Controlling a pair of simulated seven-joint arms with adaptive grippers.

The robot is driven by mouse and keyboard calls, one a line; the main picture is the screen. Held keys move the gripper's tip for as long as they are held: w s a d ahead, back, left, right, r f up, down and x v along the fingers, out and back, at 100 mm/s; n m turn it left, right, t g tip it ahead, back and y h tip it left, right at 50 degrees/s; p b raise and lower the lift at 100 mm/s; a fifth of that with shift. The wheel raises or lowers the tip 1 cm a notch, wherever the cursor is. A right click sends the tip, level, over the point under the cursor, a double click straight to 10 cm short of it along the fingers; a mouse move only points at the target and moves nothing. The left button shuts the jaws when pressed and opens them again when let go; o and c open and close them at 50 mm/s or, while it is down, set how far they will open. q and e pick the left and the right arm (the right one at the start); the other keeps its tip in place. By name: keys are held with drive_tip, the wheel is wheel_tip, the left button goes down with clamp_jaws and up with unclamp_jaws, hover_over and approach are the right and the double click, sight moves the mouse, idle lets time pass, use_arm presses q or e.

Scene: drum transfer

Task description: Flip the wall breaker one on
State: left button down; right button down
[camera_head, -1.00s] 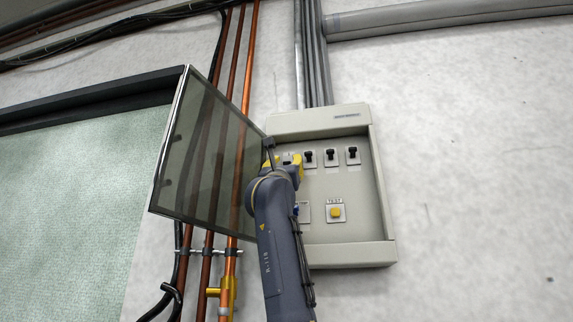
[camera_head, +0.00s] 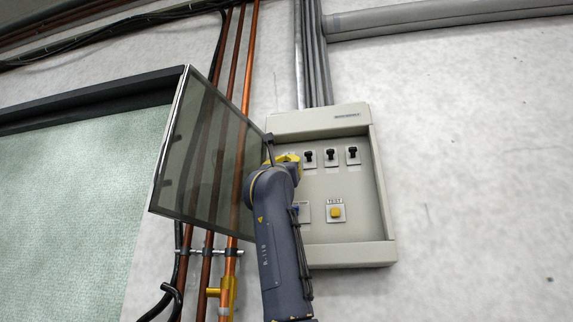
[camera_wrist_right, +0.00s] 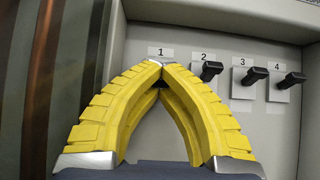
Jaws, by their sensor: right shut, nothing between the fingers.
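The wall breaker panel (camera_head: 382,215) is a pale grey box with its glass door (camera_head: 205,150) swung open to the left. Breaker one is mostly hidden behind my right gripper; its label "1" (camera_wrist_right: 160,51) shows just above the fingertips in the wrist view. My right gripper (camera_head: 287,159) has yellow fingers, which meet at their tips (camera_wrist_right: 160,65) in front of breaker one's place, with nothing held. A small dark part shows between the fingers below the tips. Whether the tips touch the lever, and its position, I cannot tell. My left gripper is not in view.
Breakers two (camera_wrist_right: 207,72), three (camera_wrist_right: 255,76) and four (camera_wrist_right: 290,80) stand in a row to the right. A yellow TEST button (camera_head: 336,212) sits below them. The open door and copper pipes (camera_head: 240,75) are close on the left of my arm.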

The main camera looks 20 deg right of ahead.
drive_tip(key=g+y, duration=0.1)
drive_tip(key=r+g+y, duration=0.1)
drive_tip(key=g, duration=0.1)
drive_tip(key=shift+s+r+g, duration=0.15)
drive_tip(key=shift+g, duration=0.15)
drive_tip(key=shift+r+g+y, duration=0.15)
drive_tip(key=shift+g+y, duration=0.15)
drive_tip(key=shift+y, duration=0.1)
drive_tip(key=shift+d+r+g, duration=0.15)
drive_tip(key=shift+d+g, duration=0.05)
drive_tip(key=shift+g, duration=0.2)
drive_tip(key=shift+y, duration=0.4)
drive_tip(key=shift+a+g, duration=0.25)
drive_tip(key=shift+g, duration=0.05)
